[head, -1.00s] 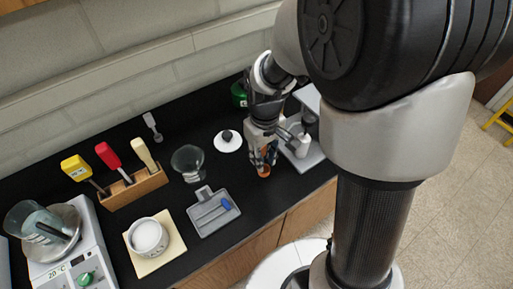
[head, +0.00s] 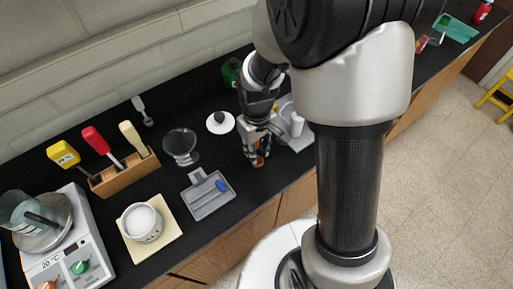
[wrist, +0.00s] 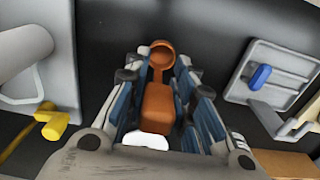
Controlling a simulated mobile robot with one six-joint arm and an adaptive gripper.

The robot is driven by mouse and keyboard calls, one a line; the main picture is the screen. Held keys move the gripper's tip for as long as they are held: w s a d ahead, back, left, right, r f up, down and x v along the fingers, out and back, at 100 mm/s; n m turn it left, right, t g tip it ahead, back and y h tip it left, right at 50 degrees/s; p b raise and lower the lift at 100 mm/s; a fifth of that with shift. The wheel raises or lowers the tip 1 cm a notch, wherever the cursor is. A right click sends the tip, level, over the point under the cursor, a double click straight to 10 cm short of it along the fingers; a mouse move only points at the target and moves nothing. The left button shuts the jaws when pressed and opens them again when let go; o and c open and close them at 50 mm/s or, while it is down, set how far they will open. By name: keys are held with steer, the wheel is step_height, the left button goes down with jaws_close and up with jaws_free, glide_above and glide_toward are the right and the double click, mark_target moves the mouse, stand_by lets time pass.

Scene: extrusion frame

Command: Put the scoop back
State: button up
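An orange-brown scoop (wrist: 158,105) is between the fingers of my gripper (wrist: 162,82). Its handle runs back toward the palm and its round bowl points out past the fingertips, over the dark bench top. The blue finger pads lie along both sides of the handle, and the gripper looks shut on it. In the head view my gripper (head: 257,150) is at the front right of the bench, with the orange scoop (head: 259,161) at its tip. A wooden block (head: 125,176) holds yellow, red and cream handled tools at the left.
A glass beaker (head: 181,145), a white dish (head: 142,222) on a pale board, and a scale (head: 75,240) stand farther left. A grey stand (head: 300,138) is close at the right.

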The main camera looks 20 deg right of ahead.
steer(key=o, duration=0.4)
steer(key=shift+r, duration=0.15)
step_height(320, 180, up, 12)
steer(key=p, duration=0.3)
steer(key=s+r+m+t, duration=0.1)
steer(key=s+r, duration=0.3)
steer(key=s, duration=0.1)
steer(key=s+r+m+t, duration=0.1)
steer(key=s+r+t, duration=0.1)
steer(key=s+r, duration=0.2)
steer(key=s+r+m+t, duration=0.1)
steer(key=s+r, duration=0.4)
steer(key=s, duration=0.1)
steer(key=shift+s+d+m+t, duration=0.15)
steer(key=shift+s+m+t, duration=0.15)
steer(key=shift+f, duration=0.1)
